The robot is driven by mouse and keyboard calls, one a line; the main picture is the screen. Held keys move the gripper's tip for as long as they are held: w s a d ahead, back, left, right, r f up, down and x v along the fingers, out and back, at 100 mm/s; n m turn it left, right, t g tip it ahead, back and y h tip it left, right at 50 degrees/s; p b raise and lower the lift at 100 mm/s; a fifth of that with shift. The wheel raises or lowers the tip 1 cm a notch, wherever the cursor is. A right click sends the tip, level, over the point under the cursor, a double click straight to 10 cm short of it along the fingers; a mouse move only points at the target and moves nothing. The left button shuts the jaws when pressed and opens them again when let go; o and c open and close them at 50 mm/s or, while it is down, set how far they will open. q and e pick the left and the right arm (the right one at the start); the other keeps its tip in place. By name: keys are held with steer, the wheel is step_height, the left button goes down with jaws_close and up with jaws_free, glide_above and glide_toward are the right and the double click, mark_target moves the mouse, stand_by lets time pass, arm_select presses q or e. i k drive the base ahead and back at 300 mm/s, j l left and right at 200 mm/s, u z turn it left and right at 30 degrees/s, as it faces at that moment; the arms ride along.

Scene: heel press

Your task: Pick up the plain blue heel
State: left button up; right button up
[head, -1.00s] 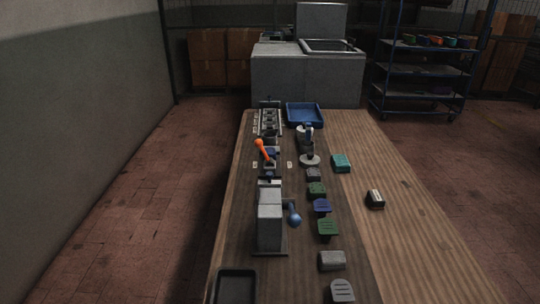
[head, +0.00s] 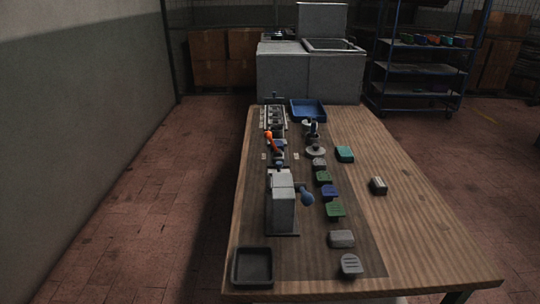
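A small blue heel (head: 330,192) lies on the dark mat on the wooden table, in the row of heels right of the grey press (head: 283,208). A green heel (head: 335,210) is just in front of it and another green heel (head: 323,178) just behind it. It is too small here to tell whether its top is plain or marked. Neither of my grippers is in view.
Grey heels (head: 341,239) lie nearer along the row, with a black tray (head: 253,266) at the front left. A teal heel (head: 345,154) and a dark, light-topped block (head: 378,185) lie to the right. A blue bin (head: 308,110) stands at the back. The table's right side is mostly clear.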

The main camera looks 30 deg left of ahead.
mark_target(279, 144)
steer(key=k+z, duration=0.1)
steer(key=z, duration=0.35)
steer(key=k+z, duration=0.15)
steer(key=z, duration=0.25)
steer(key=k+l+z, duration=0.1)
steer(key=z, duration=0.35)
steer(key=j+z, duration=0.1)
steer(key=j, duration=0.35)
steer(key=k+j+z, duration=0.1)
steer(key=j, duration=0.35)
steer(key=k+j, duration=0.15)
steer(key=j, duration=0.25)
steer(key=k+j+z, duration=0.15)
steer(key=j, duration=0.3)
steer(key=j+z, duration=0.1)
steer(key=j, duration=0.35)
steer(key=k+j+z, duration=0.1)
steer(key=j, duration=0.3)
steer(key=k, duration=0.1)
